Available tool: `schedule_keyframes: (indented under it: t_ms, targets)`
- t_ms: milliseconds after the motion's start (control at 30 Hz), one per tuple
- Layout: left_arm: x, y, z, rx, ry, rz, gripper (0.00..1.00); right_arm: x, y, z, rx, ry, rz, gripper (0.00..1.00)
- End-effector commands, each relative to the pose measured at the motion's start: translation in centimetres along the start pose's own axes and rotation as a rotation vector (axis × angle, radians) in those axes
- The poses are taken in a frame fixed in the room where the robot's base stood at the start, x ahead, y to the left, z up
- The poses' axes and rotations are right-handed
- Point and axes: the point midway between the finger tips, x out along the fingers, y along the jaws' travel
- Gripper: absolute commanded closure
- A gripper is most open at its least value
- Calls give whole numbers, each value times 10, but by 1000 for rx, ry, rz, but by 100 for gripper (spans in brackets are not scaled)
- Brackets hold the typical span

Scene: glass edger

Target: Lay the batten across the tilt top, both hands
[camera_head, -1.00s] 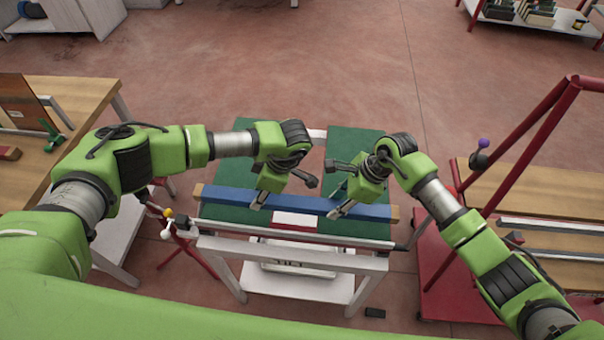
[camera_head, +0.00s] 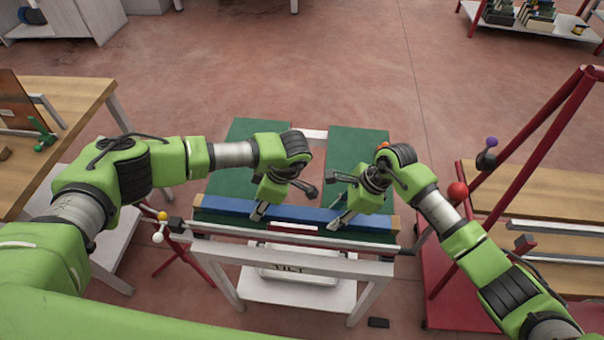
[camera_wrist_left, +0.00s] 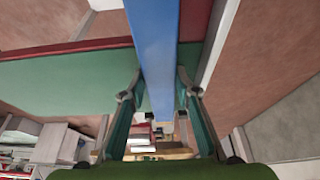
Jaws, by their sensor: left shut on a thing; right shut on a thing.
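The batten (camera_head: 298,214) is a long blue bar with pale wooden ends. It spans both green panels of the tilt top (camera_head: 362,150), close to and roughly parallel with the front edge. My left gripper (camera_head: 259,211) is shut on the batten left of its middle. My right gripper (camera_head: 341,219) is shut on it right of the middle. In the left wrist view the batten (camera_wrist_left: 156,50) runs between the two fingers of my left gripper (camera_wrist_left: 158,95). Whether the batten touches the panels cannot be told.
A white frame (camera_head: 290,255) with a lower shelf carries the tilt top. A wooden bench (camera_head: 75,95) stands at left. A red rack (camera_head: 545,130) with wooden boards stands at right, near my right arm. The floor behind the table is clear.

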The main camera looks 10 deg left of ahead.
Motion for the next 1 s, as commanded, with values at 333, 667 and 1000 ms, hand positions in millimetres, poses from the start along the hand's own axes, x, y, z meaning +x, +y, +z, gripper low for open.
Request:
schedule_keyframes:
  t_ms: [333, 667, 1000]
  targets:
    - [0, 0, 0, 0, 0, 0, 55, 0, 0, 0, 0, 0, 0, 55]
    - [-2, 0, -1, 0, 0, 0, 55, 0, 0, 0, 0, 0, 0, 55]
    - [-53, 2, -22, 0, -1, 4, 55, 0, 0, 0, 0, 0, 0, 55]
